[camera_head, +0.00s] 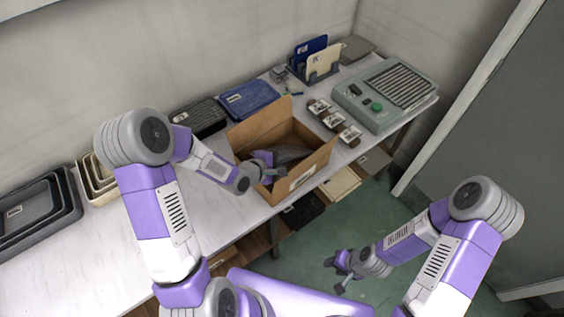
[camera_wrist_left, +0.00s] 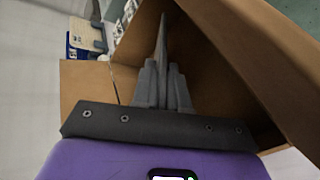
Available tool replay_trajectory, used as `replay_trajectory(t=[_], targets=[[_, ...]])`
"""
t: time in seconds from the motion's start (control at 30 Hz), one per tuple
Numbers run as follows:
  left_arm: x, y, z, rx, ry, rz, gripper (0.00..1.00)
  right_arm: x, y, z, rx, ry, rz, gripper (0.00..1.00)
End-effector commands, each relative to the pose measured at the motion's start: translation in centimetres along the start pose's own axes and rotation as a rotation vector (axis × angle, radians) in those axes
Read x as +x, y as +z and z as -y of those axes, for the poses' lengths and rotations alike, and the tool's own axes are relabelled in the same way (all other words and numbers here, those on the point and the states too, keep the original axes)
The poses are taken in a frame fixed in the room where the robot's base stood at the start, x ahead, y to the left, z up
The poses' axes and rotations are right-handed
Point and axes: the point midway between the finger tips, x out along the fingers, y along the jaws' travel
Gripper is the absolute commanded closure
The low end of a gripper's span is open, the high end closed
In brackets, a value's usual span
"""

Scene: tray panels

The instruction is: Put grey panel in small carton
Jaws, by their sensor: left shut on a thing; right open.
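The small carton (camera_head: 312,163) is an open brown cardboard box on the table, with its flaps up. My left gripper (camera_head: 274,164) reaches down inside it from the left. It is shut on the grey panel (camera_head: 293,153), which is partly visible inside the carton walls. In the left wrist view the panel (camera_wrist_left: 162,38) shows edge-on as a thin grey shape between the fingers (camera_wrist_left: 164,85), with cardboard on both sides. Whether the panel touches the carton floor cannot be told. My right gripper (camera_head: 338,275) is open and empty, over the green floor away from the table.
A blue tray (camera_head: 249,98) and a black tray (camera_head: 198,117) lie behind the carton. A rack with blue (camera_head: 310,48) and cream panels (camera_head: 325,58) stands at the back. A grey-green machine (camera_head: 385,94) is at right. Nested trays (camera_head: 40,212) sit at left.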

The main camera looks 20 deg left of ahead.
Motion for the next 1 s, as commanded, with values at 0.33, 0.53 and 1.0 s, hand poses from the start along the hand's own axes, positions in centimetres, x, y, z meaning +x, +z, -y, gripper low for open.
replay_trajectory(t=[0.33, 0.53, 1.0], targets=[[0.43, -0.25, 0.64, 0.001, 0.001, 0.001, 1.00, 0.31, -0.01, -0.12, 0.000, 0.000, 0.000, 0.57], [0.50, -0.33, 0.78, 0.000, 0.001, 0.000, 0.69, 0.42, -0.02, -0.16, 0.000, 0.000, 0.000, 0.57], [-0.30, -0.24, 0.38, 0.000, 0.002, -0.001, 0.62, -0.01, 0.00, 0.00, 0.000, 0.000, 0.000, 0.57]])
